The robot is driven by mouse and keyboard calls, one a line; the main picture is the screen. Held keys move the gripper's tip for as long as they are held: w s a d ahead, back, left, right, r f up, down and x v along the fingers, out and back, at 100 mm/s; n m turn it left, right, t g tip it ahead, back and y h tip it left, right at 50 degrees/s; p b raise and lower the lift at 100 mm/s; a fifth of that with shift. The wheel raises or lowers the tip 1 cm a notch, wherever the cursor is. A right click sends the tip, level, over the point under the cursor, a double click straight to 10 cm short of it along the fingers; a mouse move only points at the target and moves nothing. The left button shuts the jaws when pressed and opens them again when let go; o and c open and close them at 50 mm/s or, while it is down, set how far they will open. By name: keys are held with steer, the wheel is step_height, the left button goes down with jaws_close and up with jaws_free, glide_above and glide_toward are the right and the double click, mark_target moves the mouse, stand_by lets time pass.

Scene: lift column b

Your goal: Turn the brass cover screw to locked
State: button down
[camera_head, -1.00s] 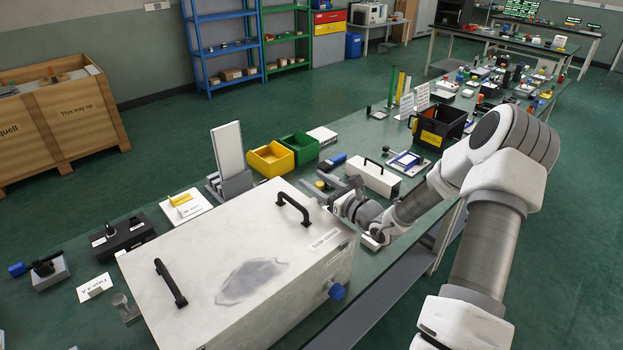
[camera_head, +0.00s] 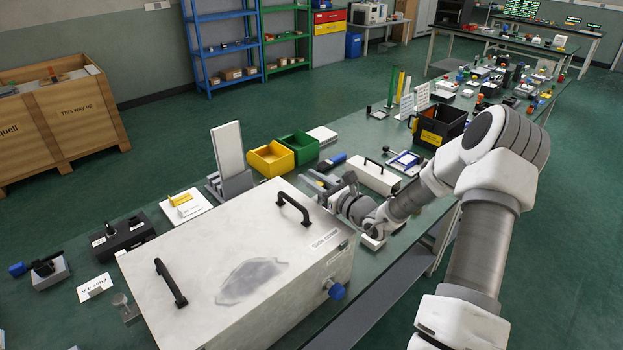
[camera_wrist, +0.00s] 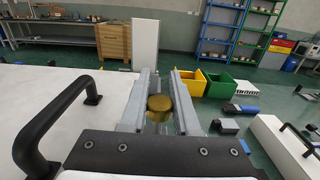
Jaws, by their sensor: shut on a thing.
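The brass cover screw (camera_wrist: 159,110) shows in the wrist view as a round brass head low between the two grey fingers. My gripper (camera_wrist: 163,84) is shut on it, one finger at each side. What lies under the screw head is hidden by the gripper and fingers, and I see no locked mark. In the head view my gripper (camera_head: 338,183) is at the far right corner of a large white box (camera_head: 200,250). The screw cannot be made out there.
The white box has black handles (camera_head: 293,209) on top and a blue knob (camera_head: 336,291) on its side. Yellow (camera_head: 270,159) and green (camera_head: 301,148) bins stand behind. A tilted white panel (camera_head: 228,150) is left of them. A white case (camera_head: 374,178) is right of my gripper.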

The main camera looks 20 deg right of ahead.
steer(key=shift+m+h, duration=0.3)
steer(key=shift+h, duration=0.2)
steer(key=m+h+p, duration=0.2)
steer(key=h, duration=0.1)
steer(key=d+m+t+h+p, duration=0.1)
steer(key=m+h+p, duration=0.1)
steer(key=m+h, duration=0.1)
steer(key=shift+w+d+r+h, duration=0.1)
steer(key=shift+d+r+h, duration=0.1)
steer(key=shift+h, duration=0.6)
steer(key=shift+d+f+h+p, duration=0.1)
steer(key=shift+f+h+p, duration=0.1)
steer(key=shift+h+p, duration=0.3)
steer(key=c, duration=0.6)
jaws_free()
steer(key=shift+c, duration=0.2)
steer(key=shift+s+a, duration=0.15)
steer(key=shift+s, duration=1.1)
steer(key=shift+s+a, duration=0.2)
steer(key=shift+s, duration=1)
steer(key=shift+s+a, duration=0.15)
steer(key=shift+s, duration=1.1)
